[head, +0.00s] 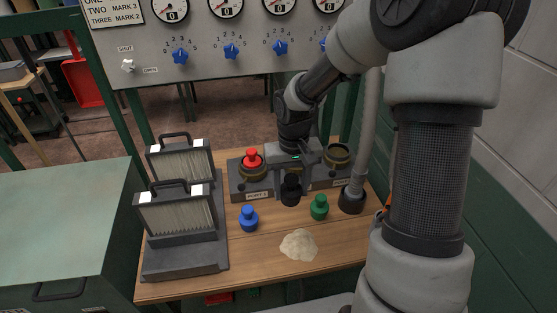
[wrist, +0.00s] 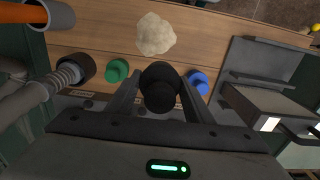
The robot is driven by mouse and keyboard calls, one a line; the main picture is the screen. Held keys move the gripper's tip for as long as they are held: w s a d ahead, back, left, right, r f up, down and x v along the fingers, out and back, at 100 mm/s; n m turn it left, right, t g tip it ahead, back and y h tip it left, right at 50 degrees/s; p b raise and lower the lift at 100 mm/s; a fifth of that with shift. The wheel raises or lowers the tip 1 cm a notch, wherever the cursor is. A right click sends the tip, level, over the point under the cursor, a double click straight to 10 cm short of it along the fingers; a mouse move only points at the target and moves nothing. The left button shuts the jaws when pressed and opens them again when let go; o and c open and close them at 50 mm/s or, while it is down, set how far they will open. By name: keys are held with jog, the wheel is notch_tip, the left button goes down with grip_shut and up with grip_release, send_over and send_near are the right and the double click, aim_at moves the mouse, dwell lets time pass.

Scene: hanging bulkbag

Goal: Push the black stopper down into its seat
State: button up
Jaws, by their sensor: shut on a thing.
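The black stopper (head: 291,189) is between the fingers of my gripper (head: 291,178), which is shut on it. In the wrist view the stopper (wrist: 160,88) shows as a dark round body between the two fingers (wrist: 160,100). It is in front of the middle of the port block (head: 240,188). A port ring at the right of the block (head: 338,155) shows no stopper in it. A red stopper (head: 252,158) stands in the left port. The middle of the block is hidden by my gripper and the stopper.
A blue stopper (head: 249,218) and a green stopper (head: 319,207) stand on the wooden table (head: 200,288) in front of the block. A pale powder heap (head: 299,245) lies nearer. A filter rack (head: 180,260) stands left; a grey hose (head: 366,130) rises at right.

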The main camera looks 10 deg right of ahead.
jog(key=w+d+r+p, duration=0.2)
jog(key=w+d, duration=0.6)
jog(key=w, duration=0.3)
jog(key=w+d+r+p, duration=0.1)
jog(key=w+d+r, duration=0.1)
jog(key=w+d, duration=0.75)
jog(key=w+d+p, duration=0.1)
jog(key=w+d, duration=0.2)
jog(key=d, duration=0.2)
jog(key=shift+s+d+f+b, duration=0.15)
jog(key=shift+f+b, duration=0.35)
jog(key=shift+f, duration=1.7)
jog(key=shift+s+d+f+b, duration=0.1)
jog(key=shift+d+f+b, duration=0.3)
jog(key=shift+f, duration=1.8)
jog(key=shift+a+f+b, duration=0.15)
jog(key=shift+f+b, duration=0.05)
jog(key=shift+b, duration=0.25)
jog(key=shift+f+b, duration=0.4)
jog(key=shift+f, duration=0.1)
jog(key=shift+f, duration=0.25)
